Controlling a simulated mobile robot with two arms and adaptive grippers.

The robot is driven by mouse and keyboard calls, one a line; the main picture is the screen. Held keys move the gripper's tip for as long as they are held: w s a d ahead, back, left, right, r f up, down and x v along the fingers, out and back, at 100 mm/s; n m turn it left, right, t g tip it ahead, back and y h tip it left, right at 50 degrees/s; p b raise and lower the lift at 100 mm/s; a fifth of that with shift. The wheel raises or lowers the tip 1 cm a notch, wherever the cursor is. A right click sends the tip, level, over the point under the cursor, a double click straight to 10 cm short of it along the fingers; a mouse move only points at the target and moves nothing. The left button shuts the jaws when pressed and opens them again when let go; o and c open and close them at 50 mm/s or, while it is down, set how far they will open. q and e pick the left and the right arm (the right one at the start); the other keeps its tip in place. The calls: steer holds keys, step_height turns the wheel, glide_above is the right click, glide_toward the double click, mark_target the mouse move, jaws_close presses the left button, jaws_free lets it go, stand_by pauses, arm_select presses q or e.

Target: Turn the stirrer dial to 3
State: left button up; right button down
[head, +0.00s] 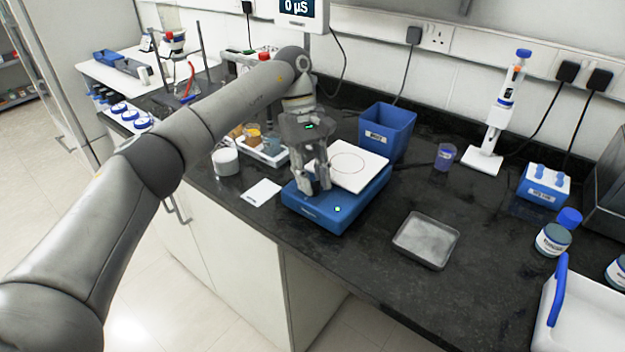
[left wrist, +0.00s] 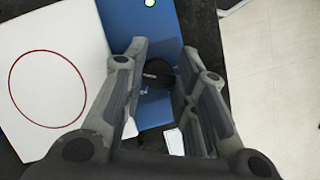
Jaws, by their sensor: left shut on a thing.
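The stirrer (head: 322,212) is a blue box with a white top plate (head: 352,165) marked with a circle, on the dark bench. A small lit light shows on its front. My left gripper (head: 318,190) points down at the stirrer's front left part. In the left wrist view the black dial (left wrist: 158,73) with a pale mark sits between the fingers of the left gripper (left wrist: 160,80), which is shut on it. In the head view the fingers hide the dial. The number it points to cannot be read. My right gripper is not in view.
A blue bin (head: 386,132) stands behind the stirrer. A white card (head: 261,192) and a white tub (head: 226,162) lie to its left. A metal tray (head: 426,240) lies to its right, with clear bench between. A pipette on a stand (head: 497,125) is farther right.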

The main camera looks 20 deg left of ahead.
arm_select(q)
steer(key=shift+m, duration=0.5)
steer(key=o, duration=1)
steer(key=shift+r, duration=0.1)
steer(key=shift+o, duration=0.2)
steer(key=v, duration=0.8)
steer(key=shift+d, duration=0.1)
